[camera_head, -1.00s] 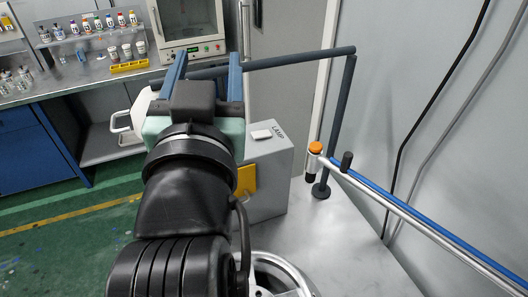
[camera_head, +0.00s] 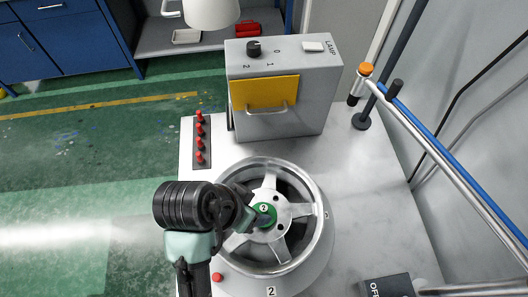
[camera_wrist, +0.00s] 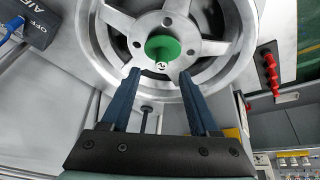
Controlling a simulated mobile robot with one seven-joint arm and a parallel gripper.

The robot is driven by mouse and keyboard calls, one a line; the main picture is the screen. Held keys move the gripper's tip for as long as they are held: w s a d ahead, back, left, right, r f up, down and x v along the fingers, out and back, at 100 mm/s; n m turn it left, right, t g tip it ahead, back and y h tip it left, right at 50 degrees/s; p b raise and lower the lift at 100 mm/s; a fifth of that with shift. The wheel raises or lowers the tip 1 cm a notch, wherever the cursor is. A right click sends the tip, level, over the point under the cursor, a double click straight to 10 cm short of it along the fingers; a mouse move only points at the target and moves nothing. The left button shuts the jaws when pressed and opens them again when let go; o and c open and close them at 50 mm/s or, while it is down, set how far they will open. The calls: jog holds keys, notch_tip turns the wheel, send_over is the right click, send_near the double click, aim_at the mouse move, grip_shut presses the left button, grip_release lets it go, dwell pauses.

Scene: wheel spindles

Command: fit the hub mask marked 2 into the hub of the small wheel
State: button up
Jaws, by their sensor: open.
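The green hub mask marked 2 (camera_head: 266,210) is at the hub of the silver five-spoke wheel (camera_head: 313,240). In the wrist view the mask (camera_wrist: 160,46) shows as a green disc with a pale knob facing me, centred over the wheel's (camera_wrist: 210,73) hub. I cannot tell whether it is fully seated. My gripper (camera_head: 254,206) is at the hub; in the wrist view my gripper (camera_wrist: 160,74) is open, its blue fingers apart on either side of the knob's line and just short of the mask. Nothing is between the fingers.
A grey lamp box (camera_head: 310,90) with a yellow drawer front stands behind the wheel. A strip of red buttons (camera_head: 200,140) lies left of it. A rail with an orange cap (camera_head: 366,69) runs along the right. A dark box (camera_head: 386,287) is at the front right.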

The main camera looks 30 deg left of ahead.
aim_at(263, 209)
jog(key=shift+p+x, duration=0.65)
jog(key=shift+x, duration=2.85)
jog(key=shift+w+a, duration=0.1)
jog(key=shift+a, duration=0.05)
jog(key=shift+r, duration=0.1)
grip_shut()
